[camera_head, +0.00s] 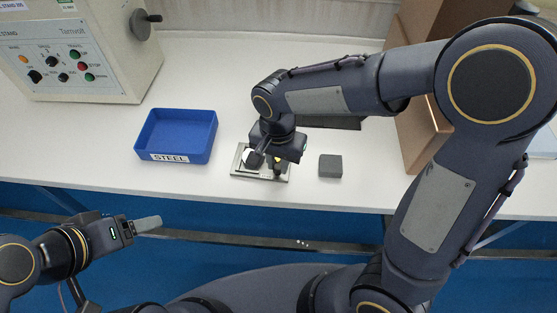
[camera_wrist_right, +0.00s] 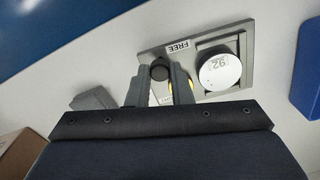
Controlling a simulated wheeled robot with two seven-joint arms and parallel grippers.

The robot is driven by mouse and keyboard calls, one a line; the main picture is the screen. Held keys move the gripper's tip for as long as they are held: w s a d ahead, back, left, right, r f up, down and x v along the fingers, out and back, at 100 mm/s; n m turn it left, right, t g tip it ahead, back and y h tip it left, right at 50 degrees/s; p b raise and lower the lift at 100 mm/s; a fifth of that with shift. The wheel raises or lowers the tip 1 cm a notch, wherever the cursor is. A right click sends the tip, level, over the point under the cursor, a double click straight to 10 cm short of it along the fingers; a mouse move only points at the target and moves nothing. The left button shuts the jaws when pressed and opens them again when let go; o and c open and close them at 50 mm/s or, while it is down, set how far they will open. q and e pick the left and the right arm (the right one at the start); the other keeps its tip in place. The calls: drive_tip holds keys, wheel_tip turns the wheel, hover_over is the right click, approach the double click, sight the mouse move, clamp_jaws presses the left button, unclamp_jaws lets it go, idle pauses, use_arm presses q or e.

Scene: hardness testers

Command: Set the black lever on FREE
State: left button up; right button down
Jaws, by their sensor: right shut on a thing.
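A small grey metal device (camera_head: 262,177) lies on the white table near its front edge. In the right wrist view its plate (camera_wrist_right: 148,52) carries a FREE label (camera_wrist_right: 180,46), a round white dial (camera_wrist_right: 220,70) reading 92, and a yellow part partly behind a finger. The black lever's round knob (camera_wrist_right: 159,70) sits between the fingers of my right gripper (camera_wrist_right: 160,82), close to the FREE label. My right gripper (camera_head: 267,165) is shut on it from above and hides much of the device in the head view. My left gripper (camera_head: 147,223) is empty, low at the left, its jaw gap unclear.
A blue tray (camera_head: 178,134) labelled STEEL stands left of the device. A grey block (camera_head: 330,165) lies close on its right. A brown box (camera_head: 424,135) stands further right, near my right arm. A large tester (camera_head: 85,60) fills the back left. The table between is clear.

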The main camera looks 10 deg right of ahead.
sight(278, 167)
drive_tip(key=c, duration=1.3)
unclamp_jaws()
wheel_tip(278, 167, up, 8)
drive_tip(key=shift+f+p, duration=0.2)
drive_tip(key=shift+p, duration=0.3)
drive_tip(key=shift+r, duration=0.15)
drive_tip(key=shift+d+r, duration=0.2)
drive_tip(key=shift+d, duration=0.1)
drive_tip(key=s+d+r+n+t+y+p, duration=0.2)
drive_tip(key=s+d+r, duration=0.1)
drive_tip(key=s+d, duration=0.3)
drive_tip(key=s+d+r+n+t+y+p, duration=0.1)
drive_tip(key=s+d+r+n+t+p, duration=0.2)
drive_tip(key=s+d, duration=0.3)
drive_tip(key=shift+s+t+y, duration=0.3)
drive_tip(key=shift+s+y, duration=0.1)
drive_tip(key=shift+s, duration=0.7)
